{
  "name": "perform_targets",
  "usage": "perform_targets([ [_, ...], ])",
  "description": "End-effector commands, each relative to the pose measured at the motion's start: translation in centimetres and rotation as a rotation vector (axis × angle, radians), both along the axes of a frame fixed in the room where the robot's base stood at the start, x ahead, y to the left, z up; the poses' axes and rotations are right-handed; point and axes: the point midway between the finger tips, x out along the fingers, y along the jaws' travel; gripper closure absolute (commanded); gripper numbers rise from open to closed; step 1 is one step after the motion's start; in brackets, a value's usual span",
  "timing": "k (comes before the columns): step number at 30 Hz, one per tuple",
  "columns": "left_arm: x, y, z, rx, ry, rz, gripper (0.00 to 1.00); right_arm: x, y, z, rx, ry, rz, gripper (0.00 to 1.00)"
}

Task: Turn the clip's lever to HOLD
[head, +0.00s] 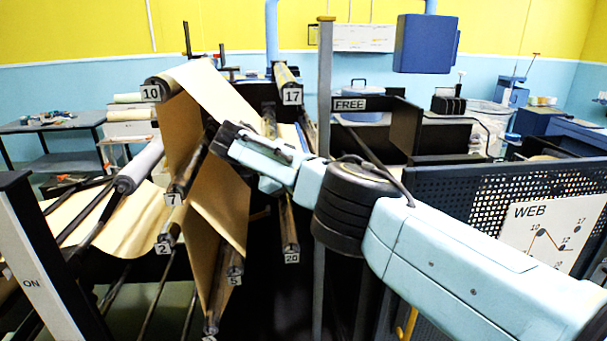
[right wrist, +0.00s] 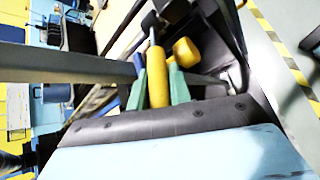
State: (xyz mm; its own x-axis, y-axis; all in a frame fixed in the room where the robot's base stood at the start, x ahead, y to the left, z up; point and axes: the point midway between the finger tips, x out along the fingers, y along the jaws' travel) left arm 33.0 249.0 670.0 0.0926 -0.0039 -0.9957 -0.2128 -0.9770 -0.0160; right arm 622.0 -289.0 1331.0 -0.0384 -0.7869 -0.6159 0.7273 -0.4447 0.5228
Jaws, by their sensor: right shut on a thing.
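My right gripper (right wrist: 158,82) has its green fingers shut around a yellow handle in the right wrist view. The yellow handle (right wrist: 157,62) continues into a thin grey rod that meets a dark part above; it appears to be the clip's lever. In the head view my right arm reaches in from the right, and its dark end is in front of the brown paper web; the fingers and the handle cannot be made out there. A FREE sign (head: 350,104) shows right of the grey post. No HOLD sign is readable. My left gripper is out of view.
A second yellow knob (right wrist: 187,51) is close beside the held handle. A grey upright post (head: 324,80) stands close to my arm. A perforated panel (head: 470,195) carries a WEB diagram.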

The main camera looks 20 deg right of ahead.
Motion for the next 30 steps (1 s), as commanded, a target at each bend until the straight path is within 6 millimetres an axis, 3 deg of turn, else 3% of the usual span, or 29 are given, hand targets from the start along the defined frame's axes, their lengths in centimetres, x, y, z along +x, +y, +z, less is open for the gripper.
perform_targets([
  [13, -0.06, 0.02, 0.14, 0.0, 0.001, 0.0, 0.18, -0.08, -0.01, -0.39, -0.013, 0.01, 0.002, 1.0],
  [14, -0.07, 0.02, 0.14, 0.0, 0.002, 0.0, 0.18, -0.08, -0.01, -0.41, -0.013, 0.01, 0.002, 0.79],
  [18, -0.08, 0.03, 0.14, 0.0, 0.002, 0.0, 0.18, -0.07, -0.01, -0.36, -0.012, 0.009, 0.001, 0.6],
  [30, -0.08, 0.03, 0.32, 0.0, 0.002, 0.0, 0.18, -0.1, 0.37, 0.32, -0.011, 0.005, -0.002, 0.59],
])
